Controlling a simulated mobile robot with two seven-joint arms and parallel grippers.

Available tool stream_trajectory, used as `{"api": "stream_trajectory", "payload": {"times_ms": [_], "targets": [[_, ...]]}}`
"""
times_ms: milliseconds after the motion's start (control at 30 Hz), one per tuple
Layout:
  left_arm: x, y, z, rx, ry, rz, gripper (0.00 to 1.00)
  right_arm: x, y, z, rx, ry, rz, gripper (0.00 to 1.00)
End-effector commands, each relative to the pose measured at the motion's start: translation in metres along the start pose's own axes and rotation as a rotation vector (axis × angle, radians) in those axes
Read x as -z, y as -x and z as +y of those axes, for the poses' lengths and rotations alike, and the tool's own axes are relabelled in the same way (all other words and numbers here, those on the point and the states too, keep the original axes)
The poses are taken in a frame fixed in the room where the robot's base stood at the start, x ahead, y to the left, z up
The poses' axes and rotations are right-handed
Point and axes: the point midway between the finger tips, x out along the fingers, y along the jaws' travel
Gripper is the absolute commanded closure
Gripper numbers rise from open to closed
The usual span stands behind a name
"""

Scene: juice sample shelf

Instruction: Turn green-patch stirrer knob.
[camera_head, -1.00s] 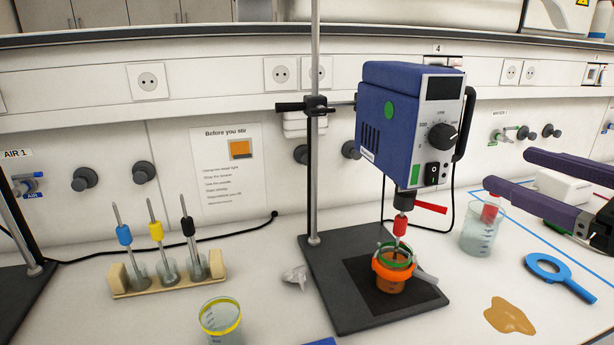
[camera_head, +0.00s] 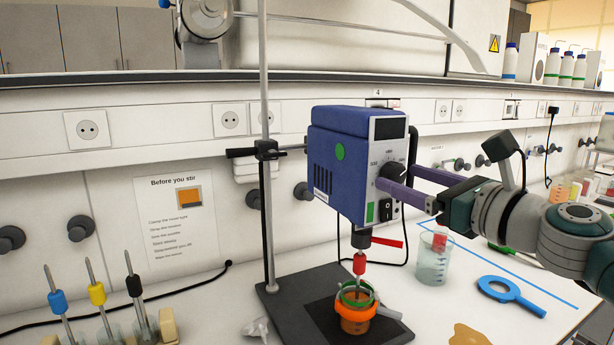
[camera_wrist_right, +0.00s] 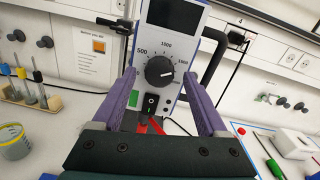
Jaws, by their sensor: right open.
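The blue overhead stirrer (camera_head: 340,150) with a green round patch (camera_head: 340,151) hangs on a stand above an orange-ringed cup (camera_head: 357,316). Its black speed knob (camera_wrist_right: 159,71) shows in the right wrist view, with its white mark pointing right. The knob is partly hidden by a finger in the head view. My right gripper (camera_head: 383,182) is open, with its purple fingers at the stirrer's front panel. In the right wrist view the fingers (camera_wrist_right: 163,88) stand on either side of the knob, apart from it sideways. My left gripper is not in view.
A black power switch (camera_wrist_right: 149,104) sits below the knob. A black handle (camera_wrist_right: 212,60) is on the stirrer's right. A beaker (camera_head: 433,258), a blue ring tool (camera_head: 511,293) and a brown spill (camera_head: 470,336) lie to the right. Probes (camera_head: 97,294) stand at left.

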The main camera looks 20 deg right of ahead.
Motion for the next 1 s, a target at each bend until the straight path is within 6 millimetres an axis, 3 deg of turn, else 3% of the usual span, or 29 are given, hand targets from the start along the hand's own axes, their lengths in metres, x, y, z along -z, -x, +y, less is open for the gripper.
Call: {"api": "stream_trajectory", "payload": {"times_ms": [233, 900, 1000], "targets": [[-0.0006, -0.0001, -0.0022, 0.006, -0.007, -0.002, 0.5, -0.0003, -0.0008, 0.0003, 0.0, 0.0, 0.0, 0.24], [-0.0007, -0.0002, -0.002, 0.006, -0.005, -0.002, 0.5, -0.0001, -0.0005, 0.0004, -0.001, 0.001, 0.0, 0.99], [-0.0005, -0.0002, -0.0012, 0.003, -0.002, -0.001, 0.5, -0.0002, -0.0005, 0.0004, -0.001, 0.001, 0.0, 1.0]]}}
